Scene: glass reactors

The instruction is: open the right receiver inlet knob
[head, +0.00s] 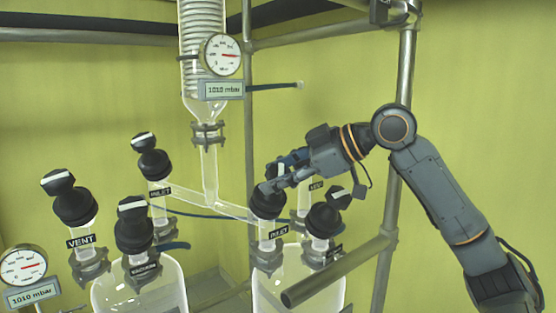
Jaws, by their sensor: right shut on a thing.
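The right receiver's inlet knob (267,203) is a black knob on a glass neck, with a label that reads like INLET just below it. My right gripper (276,180) reaches in from the right and is shut on the top of this knob. The fingers hide much of the knob's top, so I cannot tell how far it is turned. The right receiver (290,293) is a clear glass vessel below it. My left gripper is not in view.
Another black knob (328,216) stands close on the right, with a vent knob behind. The left receiver (140,290) has several black knobs. A metal rail (335,270) crosses in front of the right receiver. A glass column (203,60) with a gauge (223,54) stands above.

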